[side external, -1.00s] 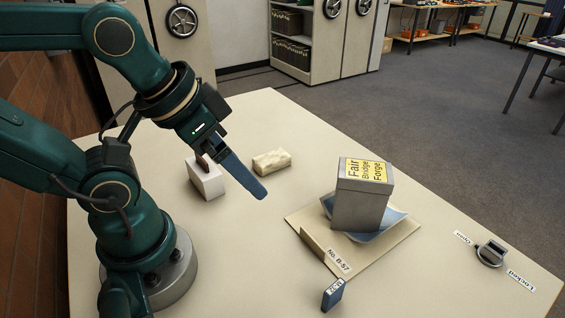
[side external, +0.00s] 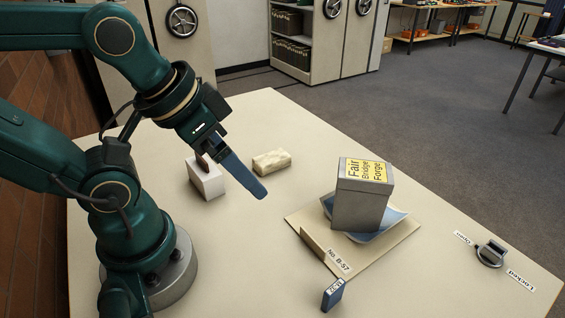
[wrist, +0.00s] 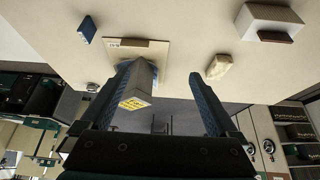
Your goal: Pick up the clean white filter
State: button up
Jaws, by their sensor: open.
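A plain white block (side external: 206,180) with a brown tab at one side stands near my arm; it is at the upper right in the wrist view (wrist: 272,20). A cream, mottled block (side external: 271,161) lies to its right and also shows in the wrist view (wrist: 219,66). No label names either one as the filter; the white block looks cleaner. My gripper (side external: 262,194) is open, in the air above the table, with blue fingers that overlap in the side view. In the wrist view the fingers (wrist: 160,76) are apart with nothing held.
A small blue block (side external: 332,295) stands near the front edge. A latch (side external: 490,253) is at right, between "Open" and "Locked" labels. The table's middle is clear.

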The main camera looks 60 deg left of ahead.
jog(key=m+g+y, duration=0.6)
jog(key=m+y, duration=0.1)
send_near(207, 167)
jog(key=s+f, duration=0.2)
jog(key=w+a+f+m+y, duration=0.1)
jog(key=m+y, duration=0.1)
jog(key=m, duration=0.1)
jog(key=a+f+m+y, duration=0.2)
jog(key=m, duration=0.1)
jog(key=w+a+f+m+y, duration=0.1)
jog(key=a+m+y, duration=0.1)
jog(key=m, duration=0.1)
jog(key=shift+w+f+g, duration=0.3)
jog(key=shift+f, duration=0.05)
jog(key=shift+s+f+m+y, duration=0.3)
jog(key=shift+s+f+m, duration=0.05)
jog(key=shift+f+m, duration=0.25)
jog(key=shift+x, duration=2.45)
jog(key=shift+f, duration=0.1)
